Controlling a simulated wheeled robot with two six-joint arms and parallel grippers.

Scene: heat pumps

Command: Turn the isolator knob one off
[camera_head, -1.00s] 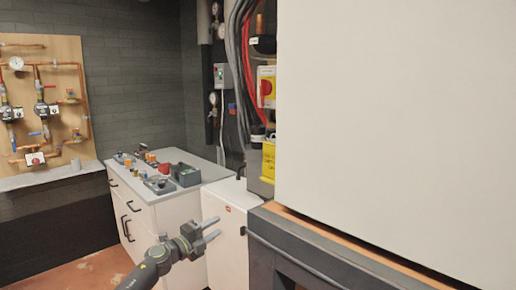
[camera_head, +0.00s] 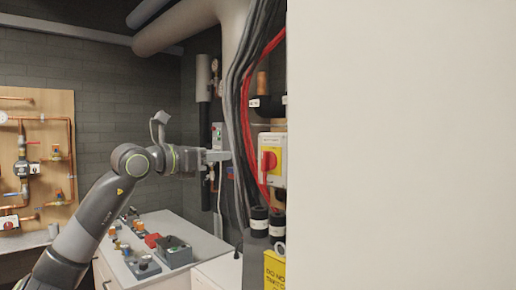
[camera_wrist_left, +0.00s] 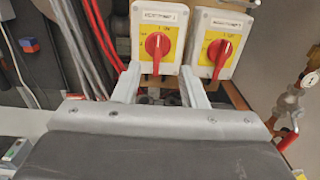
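Two white isolator boxes with yellow plates show side by side in the left wrist view. The left box (camera_wrist_left: 178,17) has a label ending in what looks like a 1 and a red knob (camera_wrist_left: 157,45) with its handle roughly upright. The right box (camera_wrist_left: 232,22) has a similar red knob (camera_wrist_left: 219,53), its handle leaning slightly. In the head view one isolator knob (camera_head: 268,161) shows. My left gripper (camera_head: 226,156) points at it from the left, apart from it. In the wrist view its fingers (camera_wrist_left: 161,82) are spread and empty, below the left knob. My right gripper is out of view.
Grey and red cables (camera_head: 243,100) hang beside the isolators. A large white panel (camera_head: 400,145) blocks the right of the head view. A white bench (camera_head: 205,245) with loose parts stands below my left arm. Red-handled pipework (camera_wrist_left: 290,110) is at the right in the wrist view.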

